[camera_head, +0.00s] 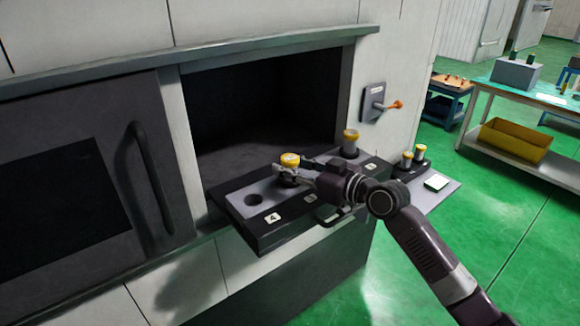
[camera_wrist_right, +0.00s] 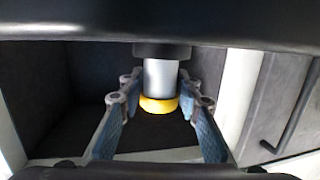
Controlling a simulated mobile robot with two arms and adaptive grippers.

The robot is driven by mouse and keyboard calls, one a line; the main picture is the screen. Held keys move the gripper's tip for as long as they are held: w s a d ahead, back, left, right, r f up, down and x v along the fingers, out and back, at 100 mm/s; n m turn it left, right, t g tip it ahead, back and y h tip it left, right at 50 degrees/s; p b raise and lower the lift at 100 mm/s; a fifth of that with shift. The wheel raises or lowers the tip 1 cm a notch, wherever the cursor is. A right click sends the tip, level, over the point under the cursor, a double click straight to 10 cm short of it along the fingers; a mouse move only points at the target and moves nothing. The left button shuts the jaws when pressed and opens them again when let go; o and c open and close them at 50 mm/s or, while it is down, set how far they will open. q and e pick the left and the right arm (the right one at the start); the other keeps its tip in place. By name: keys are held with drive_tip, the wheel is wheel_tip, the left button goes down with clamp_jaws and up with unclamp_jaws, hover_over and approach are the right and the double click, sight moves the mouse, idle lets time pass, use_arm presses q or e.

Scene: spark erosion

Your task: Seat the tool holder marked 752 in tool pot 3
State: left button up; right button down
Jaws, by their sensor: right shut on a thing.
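My right gripper (camera_head: 290,174) is shut on a tool holder with a yellow top (camera_head: 290,160). In the right wrist view, the two fingers (camera_wrist_right: 160,107) stand either side of the holder's grey body and yellow ring (camera_wrist_right: 158,104). The number on the holder is not legible. It is upright at the pot rack (camera_head: 236,210), beside the empty hole (camera_head: 254,200) by the label 4. The smaller label to the right (camera_head: 310,197) is hard to read. The gripper hides the holder's lower end, so I cannot tell whether it sits in a pot. My left gripper is out of view.
Another yellow-topped holder (camera_head: 350,143) stands at the rack's far right end. Two more (camera_head: 407,160) (camera_head: 420,151) stand on a side shelf (camera_head: 448,190). Behind the rack is the machine's dark opening (camera_head: 265,105).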

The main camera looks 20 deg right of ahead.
drive_tip(key=c, duration=1.4)
unclamp_jaws()
drive_tip(key=shift+o, duration=0.4)
drive_tip(key=shift+f, duration=0.2)
drive_tip(key=shift+s+d, duration=0.2)
drive_tip(key=shift+s, duration=0.1)
drive_tip(key=v, duration=1)
drive_tip(key=shift+r, duration=0.1)
wheel_tip(320, 180, up, 7)
drive_tip(key=s+p, duration=0.1)
drive_tip(key=p, duration=0.4)
drive_tip(key=shift+d+r, duration=0.2)
drive_tip(key=shift+d, duration=0.1)
